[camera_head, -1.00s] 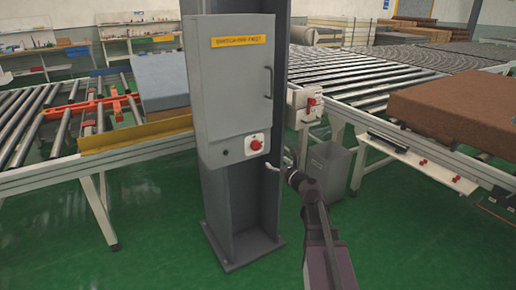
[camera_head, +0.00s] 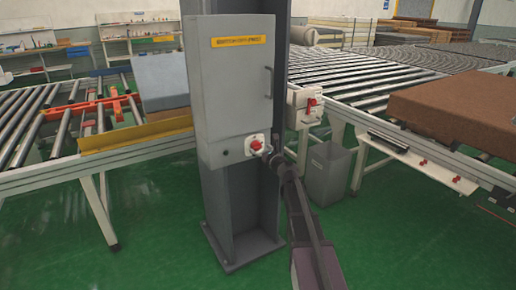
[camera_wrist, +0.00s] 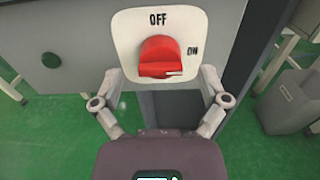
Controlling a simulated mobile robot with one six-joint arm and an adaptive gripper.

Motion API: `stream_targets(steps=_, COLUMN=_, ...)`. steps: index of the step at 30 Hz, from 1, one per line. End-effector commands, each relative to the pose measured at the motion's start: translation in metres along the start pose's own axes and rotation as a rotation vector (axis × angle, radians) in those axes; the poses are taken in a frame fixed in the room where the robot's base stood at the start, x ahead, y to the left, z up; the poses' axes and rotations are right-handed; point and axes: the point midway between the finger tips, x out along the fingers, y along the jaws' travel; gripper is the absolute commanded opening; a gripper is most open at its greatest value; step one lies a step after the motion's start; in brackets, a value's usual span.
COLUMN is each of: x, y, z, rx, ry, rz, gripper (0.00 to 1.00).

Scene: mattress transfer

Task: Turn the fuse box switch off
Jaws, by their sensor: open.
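The fuse box (camera_head: 230,85) is a grey cabinet with a yellow label, fixed on a dark steel column. Its red rotary switch (camera_head: 256,145) sits on a white plate low on the box. In the wrist view the red switch knob (camera_wrist: 160,57) is large, below the word OFF, with ON to its right. A white mark on the knob points right, near the ON side. My gripper (camera_wrist: 160,80) is open, its two fingers on either side of the knob's lower part. I cannot tell whether they touch it. My gripper (camera_head: 262,150) partly covers the switch in the head view.
A second box with a red switch (camera_head: 311,102) is on the conveyor frame at right. A grey bin (camera_head: 328,172) stands below it. Roller conveyors (camera_head: 380,75) flank the column, with a brown mattress (camera_head: 450,110) at right. Green floor is free in front.

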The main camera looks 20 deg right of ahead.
Motion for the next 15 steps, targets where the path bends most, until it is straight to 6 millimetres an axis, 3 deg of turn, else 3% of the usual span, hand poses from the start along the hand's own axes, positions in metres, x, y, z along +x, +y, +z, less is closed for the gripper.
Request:
stream_targets(steps=6, x=0.018, y=0.0, z=0.0, rx=0.0, ry=0.0, rz=0.0, gripper=0.94)
stream_targets(steps=15, x=0.02, y=0.001, z=0.0, rx=0.0, ry=0.0, rz=0.0, gripper=0.94)
